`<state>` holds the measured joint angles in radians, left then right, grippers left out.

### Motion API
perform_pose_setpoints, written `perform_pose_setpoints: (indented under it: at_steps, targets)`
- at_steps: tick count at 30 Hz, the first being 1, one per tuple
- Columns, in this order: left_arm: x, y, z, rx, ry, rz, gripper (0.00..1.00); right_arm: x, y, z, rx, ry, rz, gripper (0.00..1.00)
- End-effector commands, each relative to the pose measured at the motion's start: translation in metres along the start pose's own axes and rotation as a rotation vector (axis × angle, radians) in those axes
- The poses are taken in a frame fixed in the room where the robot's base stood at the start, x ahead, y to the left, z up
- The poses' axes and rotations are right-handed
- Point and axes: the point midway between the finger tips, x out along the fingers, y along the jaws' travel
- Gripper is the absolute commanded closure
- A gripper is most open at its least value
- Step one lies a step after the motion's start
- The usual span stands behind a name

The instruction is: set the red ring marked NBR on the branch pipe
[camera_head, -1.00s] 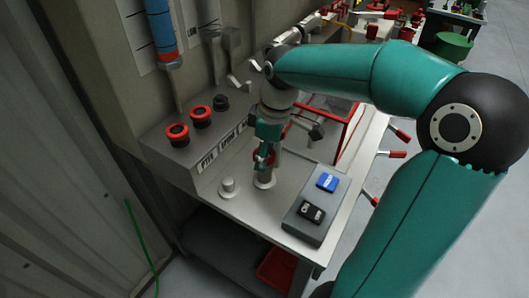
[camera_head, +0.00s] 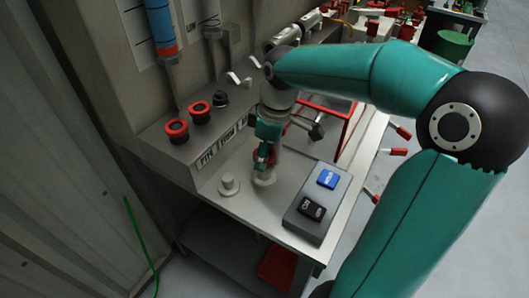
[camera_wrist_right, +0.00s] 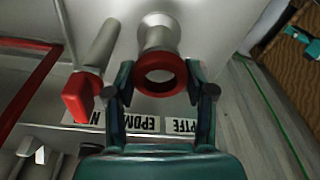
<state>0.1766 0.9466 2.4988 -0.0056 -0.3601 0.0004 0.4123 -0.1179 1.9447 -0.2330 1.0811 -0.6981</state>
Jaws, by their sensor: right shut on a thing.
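My right gripper (camera_head: 264,164) points down over the bench in the head view, at a short pale branch pipe (camera_head: 266,180). In the right wrist view the gripper (camera_wrist_right: 158,82) is shut on a red ring (camera_wrist_right: 160,88), one finger at each side. The ring is level with the near end of the pale branch pipe (camera_wrist_right: 157,38), in line with its opening. I cannot tell whether it is around the pipe or just above it. The marking on the ring is not readable. My left gripper is not in view.
Two red rings (camera_head: 177,130) (camera_head: 201,112) and a dark piece (camera_head: 221,98) top the labelled box. A short stub (camera_head: 229,184) stands left of the pipe. A grey control box (camera_head: 318,213) with blue and black switches is at right. A red handle (camera_wrist_right: 84,96) is near the fingers.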

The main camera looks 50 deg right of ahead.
Motion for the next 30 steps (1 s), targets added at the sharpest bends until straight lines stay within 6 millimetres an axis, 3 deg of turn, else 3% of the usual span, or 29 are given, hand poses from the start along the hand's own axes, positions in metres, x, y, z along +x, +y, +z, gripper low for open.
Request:
perform_pose_setpoints:
  at_steps: [26, 27, 30]
  targets:
    - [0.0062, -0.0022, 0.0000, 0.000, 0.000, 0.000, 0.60, 0.0079, 0.0001, 0.0011, 0.000, 0.000, 0.000, 0.71]
    - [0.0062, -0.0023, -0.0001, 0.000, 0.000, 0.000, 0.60, 0.0079, 0.0001, 0.0011, 0.000, 0.000, 0.000, 0.39]
    - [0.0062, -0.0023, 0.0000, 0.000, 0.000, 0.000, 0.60, 0.0079, 0.0001, 0.0011, 0.000, 0.000, 0.000, 0.23]
